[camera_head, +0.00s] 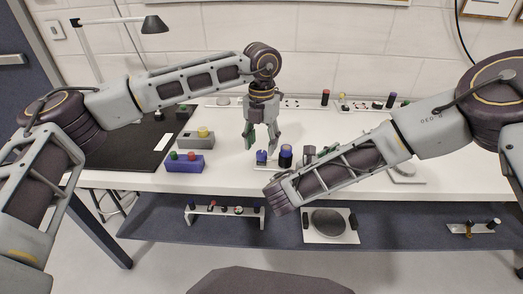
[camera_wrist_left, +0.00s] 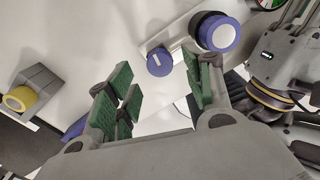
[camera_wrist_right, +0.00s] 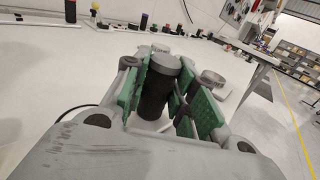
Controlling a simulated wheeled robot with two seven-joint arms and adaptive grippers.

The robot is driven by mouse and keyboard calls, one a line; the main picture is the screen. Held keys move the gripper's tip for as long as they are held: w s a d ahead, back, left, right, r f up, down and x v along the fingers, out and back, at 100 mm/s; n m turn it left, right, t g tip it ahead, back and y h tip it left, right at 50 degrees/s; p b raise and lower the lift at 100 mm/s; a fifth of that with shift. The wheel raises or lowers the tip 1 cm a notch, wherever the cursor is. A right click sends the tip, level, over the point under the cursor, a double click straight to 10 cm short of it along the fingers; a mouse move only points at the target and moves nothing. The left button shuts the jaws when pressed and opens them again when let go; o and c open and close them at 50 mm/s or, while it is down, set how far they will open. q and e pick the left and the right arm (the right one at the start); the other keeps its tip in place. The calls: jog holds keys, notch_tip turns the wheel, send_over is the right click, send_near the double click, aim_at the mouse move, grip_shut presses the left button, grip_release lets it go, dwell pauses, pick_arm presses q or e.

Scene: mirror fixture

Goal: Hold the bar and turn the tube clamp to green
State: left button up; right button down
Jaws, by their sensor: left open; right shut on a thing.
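My left gripper (camera_head: 262,142) is open and points down over a small blue knob (camera_head: 262,157). In the left wrist view, this gripper (camera_wrist_left: 160,95) has the small blue knob (camera_wrist_left: 159,62) beyond its parted green pads, apart from them. A larger blue-topped black knob (camera_head: 286,153) stands to its right, and it also shows in the left wrist view (camera_wrist_left: 217,32). My right gripper (camera_wrist_right: 168,98) is shut on an upright black cylinder (camera_wrist_right: 157,92), seemingly the bar. A green-and-red dial (camera_wrist_left: 268,3) is cut off at the top edge. I cannot tell which part is the tube clamp.
A blue box (camera_head: 185,165) and a grey box (camera_head: 195,142) with coloured knobs stand left, beside a black mat (camera_head: 120,145). Small fixtures line the table's back. A lower shelf (camera_head: 280,238) carries more pieces. My right forearm covers part of the table's front.

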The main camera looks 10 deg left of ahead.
aim_at(261, 153)
pick_arm(q)
jog(key=shift+f, duration=1.65)
jog(key=c, duration=1)
jog(key=shift+m, duration=2.9)
jog(key=shift+c, duration=0.3)
